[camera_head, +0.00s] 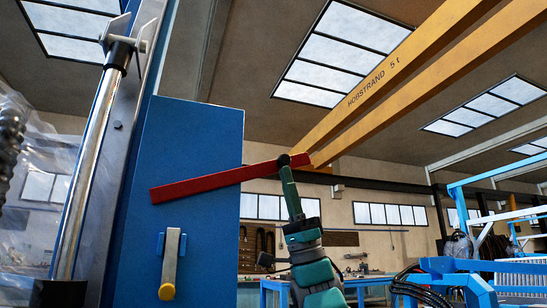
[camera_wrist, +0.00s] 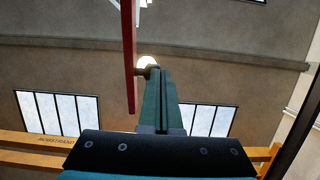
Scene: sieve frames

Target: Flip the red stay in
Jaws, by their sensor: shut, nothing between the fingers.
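The red stay (camera_head: 215,180) is a long flat bar in the head view. Its left end lies in front of the blue panel (camera_head: 190,130), and it slopes slightly up to the right, past the panel's right edge. A dark round knob (camera_head: 283,160) sits near its right end. My gripper (camera_head: 287,173) is shut and empty, pointing up with its tips right at the knob. In the wrist view the red stay (camera_wrist: 129,50) runs upright just left of my gripper (camera_wrist: 161,73), with the knob (camera_wrist: 143,71) between them. I cannot tell whether the tips touch the knob.
A shiny cylinder (camera_head: 90,165) stands at the left. Blue frames (camera_head: 470,280) stand at the lower right. A yellow overhead beam (camera_head: 390,75) is in the background.

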